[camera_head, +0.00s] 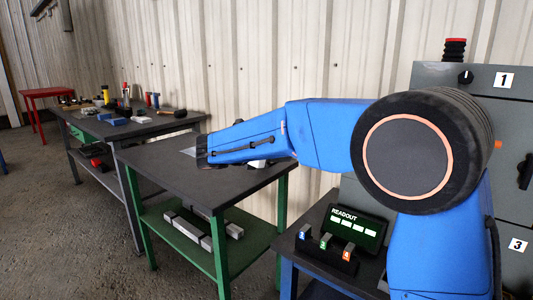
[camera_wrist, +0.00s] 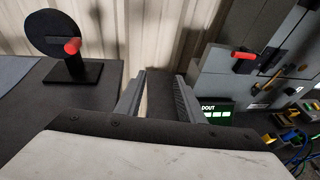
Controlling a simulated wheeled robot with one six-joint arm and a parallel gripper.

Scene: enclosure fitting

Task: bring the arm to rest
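My blue arm reaches left across the head view, from the large round joint to above the green-legged table (camera_head: 150,160). My gripper (camera_wrist: 161,85) shows in the wrist view with its two grey fingers apart and nothing between them. Behind the gap are the pale wall and a dark surface. In the head view the gripper end is mostly hidden by the arm, and only a dark part shows near the table top.
A grey enclosure (camera_head: 515,152) with numbered panels stands at right. The readout box (camera_head: 355,228) sits on a low blue-framed table. A black disc with a red knob (camera_wrist: 53,35) stands left of my fingers. A tool-covered bench (camera_head: 135,128) stands farther left.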

